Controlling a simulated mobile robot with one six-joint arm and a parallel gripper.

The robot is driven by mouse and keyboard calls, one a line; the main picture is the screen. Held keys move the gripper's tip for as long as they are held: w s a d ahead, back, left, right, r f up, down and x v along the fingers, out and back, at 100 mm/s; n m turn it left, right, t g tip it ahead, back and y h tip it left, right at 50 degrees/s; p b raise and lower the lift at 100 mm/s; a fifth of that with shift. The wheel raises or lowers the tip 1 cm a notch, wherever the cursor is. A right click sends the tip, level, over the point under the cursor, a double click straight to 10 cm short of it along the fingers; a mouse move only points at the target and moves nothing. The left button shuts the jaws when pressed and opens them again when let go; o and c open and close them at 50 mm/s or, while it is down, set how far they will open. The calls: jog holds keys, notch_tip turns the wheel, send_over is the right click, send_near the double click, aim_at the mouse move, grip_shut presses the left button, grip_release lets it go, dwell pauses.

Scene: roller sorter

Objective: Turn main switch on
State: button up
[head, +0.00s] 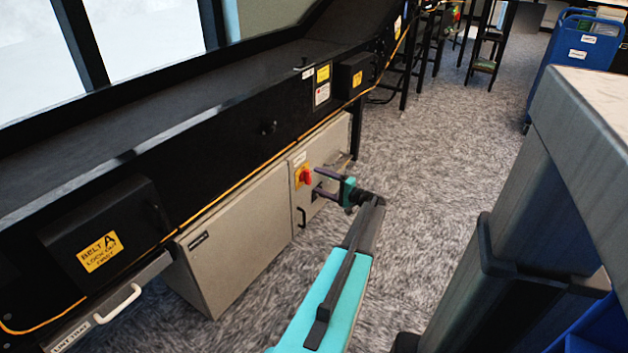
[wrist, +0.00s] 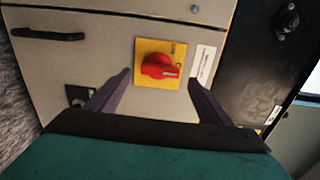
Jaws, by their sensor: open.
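The main switch is a red rotary knob (head: 306,175) on a yellow plate, mounted on the front of a beige cabinet (head: 240,240) under the belt. In the wrist view the red knob (wrist: 160,66) sits on its yellow plate (wrist: 150,48), a little beyond and between the fingertips. My gripper (head: 322,182) is open and empty in front of the cabinet door, close to the knob. In the wrist view its two purple fingers (wrist: 158,82) stand apart on either side of the knob. I cannot tell whether either finger touches the plate.
A black door handle (head: 301,217) is below the knob. A black lock or latch (wrist: 78,96) is left of it in the wrist view. The black belt frame (head: 270,125) runs above the cabinet.

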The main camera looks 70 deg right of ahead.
jog(key=p+v, duration=0.1)
jog(key=v, duration=0.8)
jog(key=shift+s+p, duration=0.2)
jog(key=shift+p, duration=0.1)
jog(key=shift+a, duration=0.1)
